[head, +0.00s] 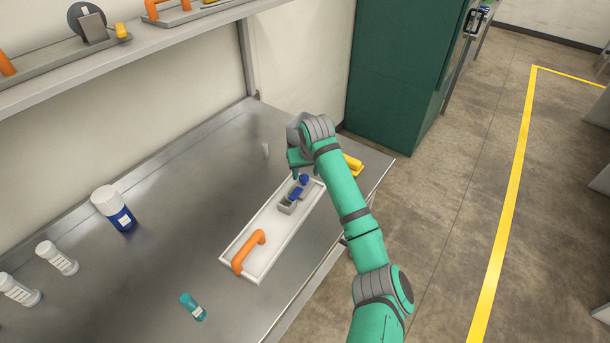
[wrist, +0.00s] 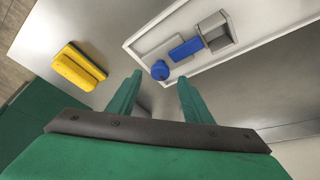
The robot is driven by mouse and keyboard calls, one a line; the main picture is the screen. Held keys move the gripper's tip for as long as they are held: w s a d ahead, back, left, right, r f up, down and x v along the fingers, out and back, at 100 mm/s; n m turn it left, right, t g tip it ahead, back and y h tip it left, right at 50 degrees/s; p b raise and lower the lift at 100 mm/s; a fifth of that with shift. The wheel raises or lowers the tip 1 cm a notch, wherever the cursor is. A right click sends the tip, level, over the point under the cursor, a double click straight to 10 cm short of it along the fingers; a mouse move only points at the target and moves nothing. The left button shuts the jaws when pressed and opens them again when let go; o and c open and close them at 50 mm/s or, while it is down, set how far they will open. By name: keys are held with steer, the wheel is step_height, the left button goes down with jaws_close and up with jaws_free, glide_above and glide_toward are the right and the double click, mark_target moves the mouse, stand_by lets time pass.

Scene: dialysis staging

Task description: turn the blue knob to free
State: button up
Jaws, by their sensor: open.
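A round blue knob (head: 304,179) stands at the far end of a white panel (head: 262,262) on the steel table. It also shows in the wrist view (wrist: 160,70). A flat blue bar (wrist: 186,48) with a grey block (wrist: 214,31) lies beside the knob on the same panel; which blue part the task means is not marked. My gripper (wrist: 160,77) is open and empty. In the wrist view, the knob appears between its fingertips, but contact and the exact gap cannot be told. In the head view, my gripper (head: 295,173) is above the panel's far end, beside the knob.
An orange handle (head: 249,251) rises from the panel's near end. A yellow object (wrist: 79,67) lies by the table's right edge. A blue-and-white bottle (head: 114,208), white bottles (head: 57,258) and a teal vial (head: 192,307) are to the left. A shelf (head: 150,45) runs above.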

steer(key=v, duration=0.7)
steer(key=shift+r, duration=0.15)
steer(key=shift+s, duration=0.1)
